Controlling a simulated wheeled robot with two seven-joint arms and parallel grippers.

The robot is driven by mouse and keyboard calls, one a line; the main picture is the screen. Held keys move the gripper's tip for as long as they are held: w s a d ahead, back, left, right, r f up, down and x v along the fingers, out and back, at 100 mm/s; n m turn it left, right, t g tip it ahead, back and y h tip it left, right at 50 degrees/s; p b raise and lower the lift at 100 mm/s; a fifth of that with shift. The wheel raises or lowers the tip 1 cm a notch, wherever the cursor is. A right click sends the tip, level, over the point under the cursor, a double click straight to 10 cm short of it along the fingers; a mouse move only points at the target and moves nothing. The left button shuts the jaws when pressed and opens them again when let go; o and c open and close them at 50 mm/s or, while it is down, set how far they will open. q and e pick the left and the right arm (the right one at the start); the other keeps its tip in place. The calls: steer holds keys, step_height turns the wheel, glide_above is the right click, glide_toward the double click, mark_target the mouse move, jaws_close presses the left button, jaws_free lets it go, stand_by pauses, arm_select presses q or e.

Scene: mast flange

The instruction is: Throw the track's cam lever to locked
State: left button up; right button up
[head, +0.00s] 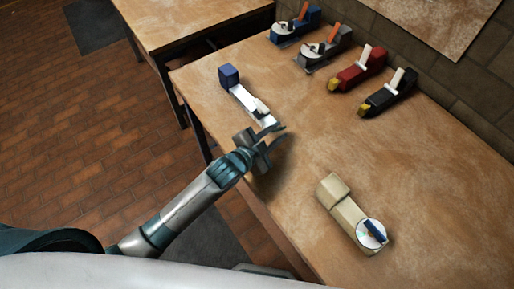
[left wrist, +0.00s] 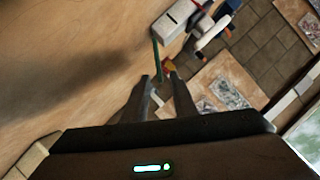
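A pale rail-like track (head: 243,98) with a blue end block (head: 229,75) lies near the table's left edge. A small white and dark piece (head: 260,107) sits on it, too small to tell its lever setting. A cream block (head: 346,208) at the front carries a white disc with a dark blue lever (head: 374,231) lying across it. I cannot tell for sure which lever is the cam lever. My left gripper (head: 281,137) is open and empty beside the track's near end, apparently above the table. Its parted fingers show in the left wrist view (left wrist: 162,84). My right gripper is out of view.
At the back stand a blue device (head: 295,27), a grey device (head: 323,49), a red device (head: 357,71) and a black device (head: 388,94), with raised orange or white levers. The table's middle (head: 330,130) is clear. Another table (head: 185,20) stands beyond a gap.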

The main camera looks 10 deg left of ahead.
arm_select(q)
steer(key=b+v, duration=0.1)
steer(key=v, duration=0.9)
steer(key=shift+b, duration=0.4)
